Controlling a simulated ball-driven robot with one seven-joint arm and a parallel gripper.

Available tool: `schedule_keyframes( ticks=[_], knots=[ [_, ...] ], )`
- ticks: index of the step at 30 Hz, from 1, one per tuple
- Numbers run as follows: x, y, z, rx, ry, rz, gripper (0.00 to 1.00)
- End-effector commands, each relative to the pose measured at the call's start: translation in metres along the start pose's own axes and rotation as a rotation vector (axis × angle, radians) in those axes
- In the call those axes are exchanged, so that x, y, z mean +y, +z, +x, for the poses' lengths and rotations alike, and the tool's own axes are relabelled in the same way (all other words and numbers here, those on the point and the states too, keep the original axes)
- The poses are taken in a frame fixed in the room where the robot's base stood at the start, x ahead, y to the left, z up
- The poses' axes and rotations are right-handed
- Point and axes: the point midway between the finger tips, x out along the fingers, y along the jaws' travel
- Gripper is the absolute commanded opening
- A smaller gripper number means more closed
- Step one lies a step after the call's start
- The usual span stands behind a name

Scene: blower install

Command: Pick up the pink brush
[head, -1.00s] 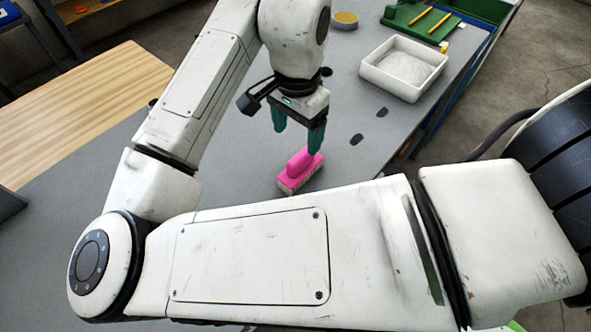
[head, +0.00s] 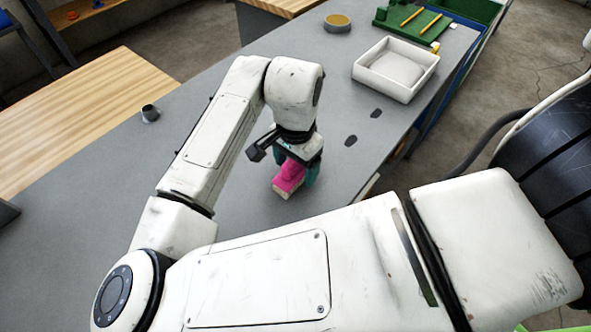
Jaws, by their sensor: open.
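The pink brush (head: 287,179) lies on the grey table top (head: 225,215), its pale bristle block (head: 283,194) facing down. My gripper (head: 296,178) is low over the brush, with its teal fingers reaching down on either side of it. The right finger shows beside the brush; the left finger is mostly hidden behind it. The jaws are open, and I cannot tell whether a finger touches the brush.
A white tray (head: 428,80) stands to the upper right, with a round tin (head: 337,24) behind it. Two dark spots (head: 351,140) mark the table near the brush. A small dark cup (head: 150,113) stands at the left. The table between cup and tin is clear.

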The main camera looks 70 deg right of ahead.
Motion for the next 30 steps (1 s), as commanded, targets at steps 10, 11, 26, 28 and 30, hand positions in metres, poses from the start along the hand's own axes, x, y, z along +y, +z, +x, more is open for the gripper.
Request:
schedule_keyframes(
  ticks=[10, 11, 26, 28, 30],
  knots=[
    [0.0, 0.0, -0.0003, 0.0, 0.0, -0.001, 0.53],
    [0.0, 0.0, -0.0003, 0.0, 0.0, 0.0, 0.5],
    [0.0, 0.0001, -0.0005, 0.0, 0.0, 0.0, 0.09],
    [-0.0001, 0.0001, -0.0007, 0.0, 0.0, 0.0, 0.09],
    [-0.0001, 0.0001, -0.0018, 0.0, 0.0, 0.0, 0.09]
  ],
)
